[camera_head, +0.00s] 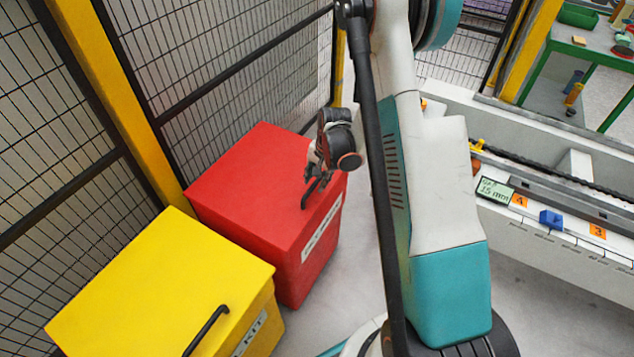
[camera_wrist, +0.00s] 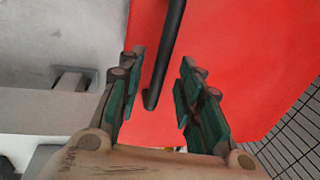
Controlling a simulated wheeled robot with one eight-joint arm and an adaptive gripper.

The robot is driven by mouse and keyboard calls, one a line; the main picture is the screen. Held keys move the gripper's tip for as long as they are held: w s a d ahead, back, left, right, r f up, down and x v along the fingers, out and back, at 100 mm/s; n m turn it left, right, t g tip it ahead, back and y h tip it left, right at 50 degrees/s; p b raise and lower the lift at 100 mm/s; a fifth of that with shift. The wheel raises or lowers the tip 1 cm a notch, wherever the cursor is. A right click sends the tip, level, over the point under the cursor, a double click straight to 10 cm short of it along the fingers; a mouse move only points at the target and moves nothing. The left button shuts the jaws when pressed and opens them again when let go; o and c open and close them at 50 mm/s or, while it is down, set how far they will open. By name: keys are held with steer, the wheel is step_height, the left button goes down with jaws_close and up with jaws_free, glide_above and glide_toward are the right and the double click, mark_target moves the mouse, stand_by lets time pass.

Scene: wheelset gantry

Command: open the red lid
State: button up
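The red box (camera_head: 300,262) has a flat red lid (camera_head: 252,180), which is closed, with a black bar handle (camera_head: 309,196) near its right front edge. A white label shows on the box's front face. My gripper (camera_head: 316,180) is over that edge, pointing down at the handle. In the wrist view the red lid (camera_wrist: 240,50) fills much of the picture. The black handle (camera_wrist: 165,55) runs between the two fingers of my gripper (camera_wrist: 157,95), which are open and apart from it on both sides.
A yellow box (camera_head: 160,290) with a black handle (camera_head: 207,330) stands to the left of the red one. A mesh fence (camera_head: 240,70) with yellow posts is behind them. A white bench (camera_head: 560,215) with small parts is at the right. Bare floor lies between.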

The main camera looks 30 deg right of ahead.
steer(key=shift+f, duration=0.3)
